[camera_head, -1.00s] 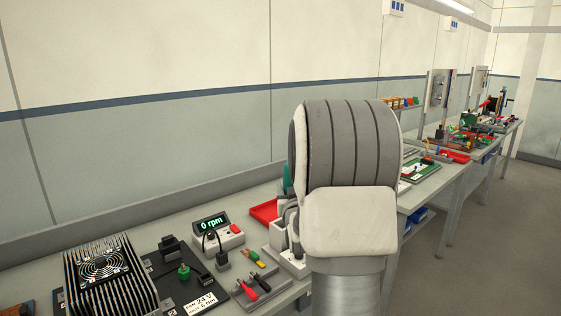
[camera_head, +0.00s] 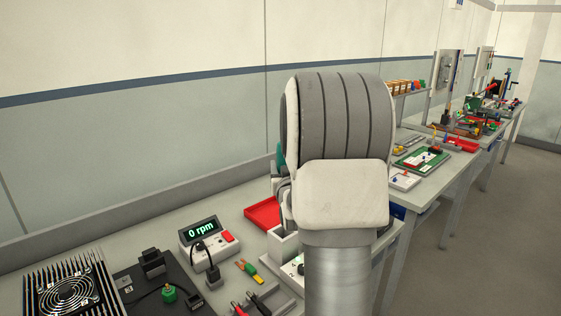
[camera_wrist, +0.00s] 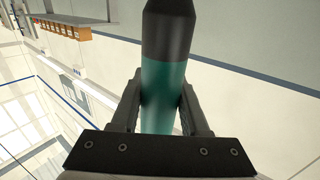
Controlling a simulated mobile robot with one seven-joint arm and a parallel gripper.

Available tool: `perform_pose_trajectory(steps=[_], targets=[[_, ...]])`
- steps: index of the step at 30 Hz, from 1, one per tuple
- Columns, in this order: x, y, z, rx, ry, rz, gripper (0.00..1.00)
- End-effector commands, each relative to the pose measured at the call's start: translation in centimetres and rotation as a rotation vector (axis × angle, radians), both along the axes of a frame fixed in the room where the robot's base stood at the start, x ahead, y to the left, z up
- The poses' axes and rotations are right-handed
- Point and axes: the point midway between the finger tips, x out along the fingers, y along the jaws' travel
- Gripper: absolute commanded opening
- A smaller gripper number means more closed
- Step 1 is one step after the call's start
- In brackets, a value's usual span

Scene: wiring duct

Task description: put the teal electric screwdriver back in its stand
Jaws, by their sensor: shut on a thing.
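The teal electric screwdriver (camera_wrist: 162,92) is between the two fingers of my gripper (camera_wrist: 161,84), which is shut on its teal body. Its dark end (camera_wrist: 168,30) points to the top of the wrist view. In the head view only a sliver of the teal body (camera_head: 280,157) shows at the left edge of my arm, above the bench. My arm hides the gripper and most of the screwdriver there. A pale grey block (camera_head: 283,243) stands on the bench, partly behind my arm. I cannot tell whether it is the stand.
A red tray (camera_head: 263,213) and a meter reading 0 rpm (camera_head: 206,240) stand on the bench left of my arm. A finned fan unit (camera_head: 70,292) is at the lower left. More benches with several boards and tools (camera_head: 428,158) run along the wall at right.

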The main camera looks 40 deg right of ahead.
Motion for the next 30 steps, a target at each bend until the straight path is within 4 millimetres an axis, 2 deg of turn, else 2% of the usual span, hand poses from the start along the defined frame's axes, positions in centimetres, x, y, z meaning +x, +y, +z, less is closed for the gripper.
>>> perform_pose_trajectory(steps=[23,30], targets=[[-0.1,0.1,0.0,-0.003,-0.005,0.0,0.0],[-0.1,0.1,-2.2,-0.001,-0.003,0.001,0.0]])
